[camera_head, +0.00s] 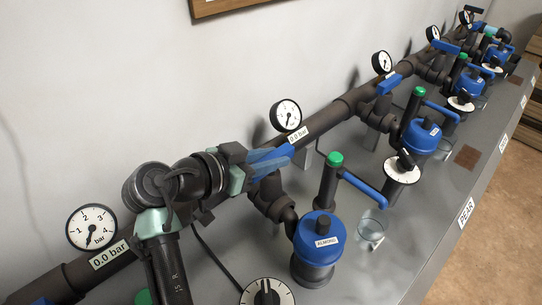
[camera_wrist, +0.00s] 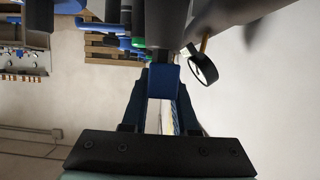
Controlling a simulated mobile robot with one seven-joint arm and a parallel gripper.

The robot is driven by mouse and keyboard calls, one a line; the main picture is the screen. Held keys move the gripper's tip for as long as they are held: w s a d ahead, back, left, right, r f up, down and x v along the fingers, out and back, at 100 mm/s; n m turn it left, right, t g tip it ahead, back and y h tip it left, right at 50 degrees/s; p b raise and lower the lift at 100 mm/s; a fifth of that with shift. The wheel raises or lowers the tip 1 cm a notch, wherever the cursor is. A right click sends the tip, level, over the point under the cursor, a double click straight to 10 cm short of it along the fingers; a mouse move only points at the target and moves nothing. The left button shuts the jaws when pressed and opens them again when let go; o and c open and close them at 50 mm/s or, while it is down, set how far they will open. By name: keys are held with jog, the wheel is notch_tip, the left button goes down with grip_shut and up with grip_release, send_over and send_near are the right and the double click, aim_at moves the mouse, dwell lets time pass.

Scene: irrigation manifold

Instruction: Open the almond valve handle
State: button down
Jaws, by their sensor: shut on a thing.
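The almond station has a blue cap (camera_head: 315,229) labelled "ALMOND" on a dark body. Above it, on the dark main pipe, is the blue valve handle (camera_head: 272,168), partly covered by my fingers. My gripper (camera_head: 268,159) reaches in from the left, and its fingers are shut around this handle. In the wrist view, the blue handle (camera_wrist: 163,82) shows between the two fingers of my gripper (camera_wrist: 161,100), in front of the dark pipe. The exact contact and the valve stem are hidden.
A gauge (camera_head: 286,115) and a "0.0 bar" tag stand just beyond my gripper. A green-topped post (camera_head: 329,185), a dial (camera_head: 267,293) and a clear cup (camera_head: 370,233) are nearby. Similar stations recede to the upper right. The wall (camera_head: 100,90) is close behind the pipe.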

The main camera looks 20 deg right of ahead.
jog(key=n+t+y+p, duration=0.1)
jog(key=n+t+p, duration=0.1)
jog(key=t, duration=0.1)
jog(key=shift+s+d+r+n, duration=0.1)
jog(key=shift+n, duration=0.3)
jog(key=n+t+y+p, duration=0.3)
jog(key=shift+r+n, duration=0.15)
jog(key=shift+n, duration=0.15)
jog(key=n+t+y+p, duration=0.1)
jog(key=n+y+p, duration=0.2)
jog(key=p, duration=0.1)
jog(key=shift+t+y, duration=0.3)
jog(key=shift+t, duration=0.1)
jog(key=shift+f+n+t+y+p, duration=0.2)
jog(key=shift+n+t+y+p, duration=0.3)
jog(key=shift+n+y, duration=0.65)
jog(key=n+y+b, duration=0.1)
jog(key=n+y, duration=0.1)
jog(key=n+y+b, duration=0.1)
jog(key=y, duration=0.1)
jog(key=shift+f+n, duration=0.2)
jog(key=shift+n, duration=0.15)
jog(key=shift+n+g+y+b, duration=0.4)
jog(key=shift+n+y+b, duration=0.7)
jog(key=shift+y, duration=0.45)
jog(key=shift+n, duration=0.3)
